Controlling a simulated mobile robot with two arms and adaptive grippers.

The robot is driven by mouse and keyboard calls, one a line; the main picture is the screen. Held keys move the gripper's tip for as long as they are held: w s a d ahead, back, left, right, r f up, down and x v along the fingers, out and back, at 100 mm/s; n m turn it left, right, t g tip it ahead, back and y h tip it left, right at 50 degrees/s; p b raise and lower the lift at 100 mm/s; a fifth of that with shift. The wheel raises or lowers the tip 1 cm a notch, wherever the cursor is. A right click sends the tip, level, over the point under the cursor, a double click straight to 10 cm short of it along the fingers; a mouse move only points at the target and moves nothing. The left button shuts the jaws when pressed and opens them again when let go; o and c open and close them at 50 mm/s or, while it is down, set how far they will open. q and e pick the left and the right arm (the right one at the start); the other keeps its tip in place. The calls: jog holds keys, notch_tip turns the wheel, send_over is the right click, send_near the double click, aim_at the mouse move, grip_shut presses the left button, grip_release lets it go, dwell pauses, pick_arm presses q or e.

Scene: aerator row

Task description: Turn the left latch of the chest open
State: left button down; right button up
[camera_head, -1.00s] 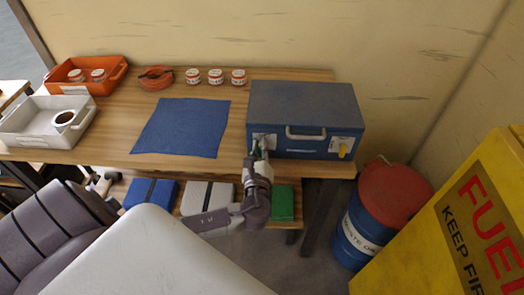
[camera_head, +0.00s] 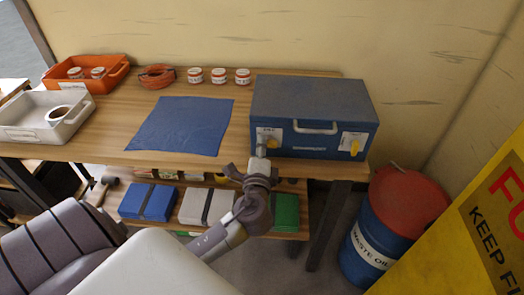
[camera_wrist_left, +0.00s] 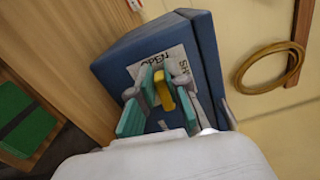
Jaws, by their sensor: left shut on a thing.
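The blue chest (camera_head: 312,100) stands on the bench with its front facing me. Its left latch (camera_head: 272,141) is a yellow handle on a white label plate. In the left wrist view the latch (camera_wrist_left: 165,92) is between the green finger pads of my left gripper (camera_wrist_left: 161,90), which is shut on it. The label around it shows "OPEN" and a second, partly hidden word. In the head view the left gripper (camera_head: 261,152) is at the chest's lower left front and covers part of the latch. The right latch (camera_head: 355,147) is yellow and points down. My right gripper is not in view.
A blue cloth (camera_head: 182,125) lies left of the chest. A waste oil drum (camera_head: 392,220) and a yellow fuel cabinet (camera_head: 480,220) are at the right.

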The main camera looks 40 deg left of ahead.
pick_arm(q)
jog(key=shift+f+n+b, duration=0.15)
jog(key=shift+n+b, duration=0.3)
jog(key=shift+n, duration=0.25)
jog(key=c, duration=1.2)
grip_release()
jog(key=shift+o, duration=0.2)
jog(key=v, duration=1.2)
jog(key=shift+f, duration=0.1)
